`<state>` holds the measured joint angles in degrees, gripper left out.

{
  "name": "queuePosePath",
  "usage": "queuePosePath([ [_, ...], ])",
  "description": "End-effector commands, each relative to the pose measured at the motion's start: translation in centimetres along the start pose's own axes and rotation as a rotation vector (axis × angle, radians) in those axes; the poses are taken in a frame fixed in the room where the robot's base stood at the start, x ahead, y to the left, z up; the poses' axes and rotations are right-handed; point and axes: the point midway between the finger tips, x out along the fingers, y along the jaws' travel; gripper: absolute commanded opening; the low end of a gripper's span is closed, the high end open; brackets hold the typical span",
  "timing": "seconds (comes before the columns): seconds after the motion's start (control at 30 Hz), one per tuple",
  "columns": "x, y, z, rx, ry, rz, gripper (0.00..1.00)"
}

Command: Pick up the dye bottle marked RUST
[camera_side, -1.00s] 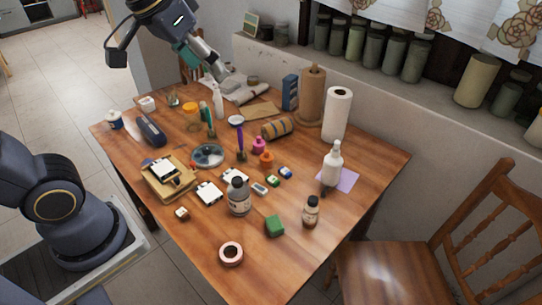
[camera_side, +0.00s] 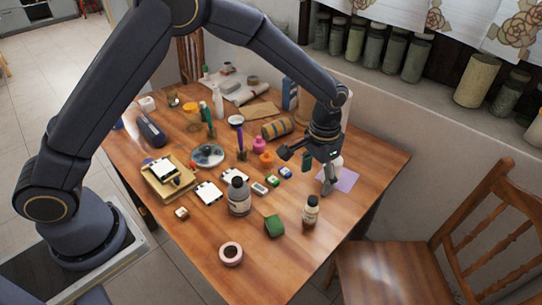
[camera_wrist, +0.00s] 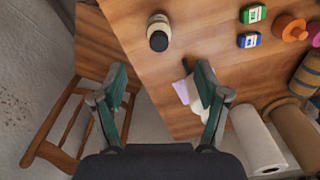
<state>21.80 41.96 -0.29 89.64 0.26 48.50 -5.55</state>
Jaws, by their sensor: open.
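I cannot read the word RUST on any bottle. A small bottle with a dark cap and pale label (camera_side: 311,212) stands upright near the table's right edge; it also shows from above in the wrist view (camera_wrist: 159,31). A larger grey bottle with a dark cap (camera_side: 239,197) stands to its left. Small orange (camera_side: 266,160) and pink (camera_side: 259,145) bottles stand further back; the orange one is at upper right in the wrist view (camera_wrist: 289,27). My gripper (camera_side: 306,170) is open and empty above the table, behind the small dark-capped bottle. Its fingers (camera_wrist: 160,78) are apart from that bottle.
A white bottle (camera_side: 337,164) is partly hidden behind my gripper, by a lilac sheet (camera_side: 347,180). A paper towel roll (camera_wrist: 258,140) and a chair (camera_side: 390,260) are nearby.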

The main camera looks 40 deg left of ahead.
Motion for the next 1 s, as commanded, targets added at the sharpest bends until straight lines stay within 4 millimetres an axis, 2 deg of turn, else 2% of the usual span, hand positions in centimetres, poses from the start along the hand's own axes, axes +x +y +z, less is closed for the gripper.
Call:
queuePosePath([
  [0.1,3.0,0.0,0.1,0.0,-0.004,0.0,0.74],
  [0.3,6.3,0.0,0.0,0.0,0.0,0.0,0.74],
  [0.47,7.3,0.0,0.0,0.0,0.0,0.0,0.74],
  [0.77,11.6,0.1,0.0,0.0,0.0,0.0,0.74],
  [1.0,12.2,0.1,-0.1,0.0,0.003,0.0,0.74],
])
